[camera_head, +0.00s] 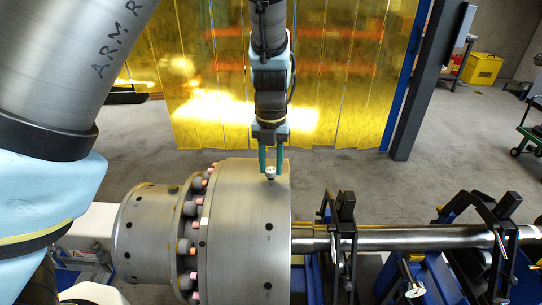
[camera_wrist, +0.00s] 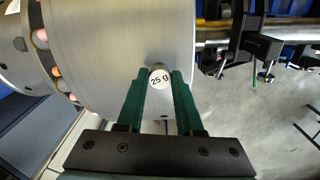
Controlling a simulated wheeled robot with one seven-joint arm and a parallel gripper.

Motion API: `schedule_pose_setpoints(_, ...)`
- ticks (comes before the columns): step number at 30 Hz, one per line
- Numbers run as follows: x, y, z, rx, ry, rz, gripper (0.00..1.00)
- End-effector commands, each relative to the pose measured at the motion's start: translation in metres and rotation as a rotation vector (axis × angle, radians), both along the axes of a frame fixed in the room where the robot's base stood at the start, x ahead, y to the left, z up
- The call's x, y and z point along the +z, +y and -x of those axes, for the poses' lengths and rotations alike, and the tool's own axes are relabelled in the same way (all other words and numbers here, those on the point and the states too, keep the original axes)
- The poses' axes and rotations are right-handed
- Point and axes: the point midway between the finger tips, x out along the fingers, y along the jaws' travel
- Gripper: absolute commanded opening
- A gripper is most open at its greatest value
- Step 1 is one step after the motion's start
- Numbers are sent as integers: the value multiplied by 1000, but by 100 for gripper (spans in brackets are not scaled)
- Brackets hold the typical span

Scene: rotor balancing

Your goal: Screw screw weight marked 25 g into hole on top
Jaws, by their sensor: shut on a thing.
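The screw weight (camera_wrist: 160,77) has a round white top marked "25 g". My gripper (camera_wrist: 159,80) is shut on it, with one green finger on each side. In the head view, my gripper (camera_head: 271,171) points down at the top of the large grey metal rotor (camera_head: 235,235), and the weight (camera_head: 270,174) shows between its fingertips. The weight is at the rotor's upper surface. The hole on top is hidden, and I cannot tell whether the weight's thread is in it. Other dark holes (camera_head: 268,226) show on the rotor's near side.
A ring of bolts with pinkish ends (camera_head: 197,212) runs around the rotor's left flange. A steel shaft (camera_head: 420,238) extends right over blue supports with black clamps (camera_head: 343,215). A yellow curtain (camera_head: 215,110) and a dark post (camera_head: 425,80) stand behind. Grey floor lies between.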

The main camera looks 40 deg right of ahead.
Motion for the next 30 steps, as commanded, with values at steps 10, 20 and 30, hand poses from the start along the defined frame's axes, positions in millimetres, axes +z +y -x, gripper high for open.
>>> schedule_pose_setpoints(10, -1, 0, 0, 33, -1, 1, 0)
schedule_pose_setpoints(20, -2, 1, 1, 224, -3, -5, 0)
schedule_pose_setpoints(30, -3, 2, -1, 435, -4, -9, 0)
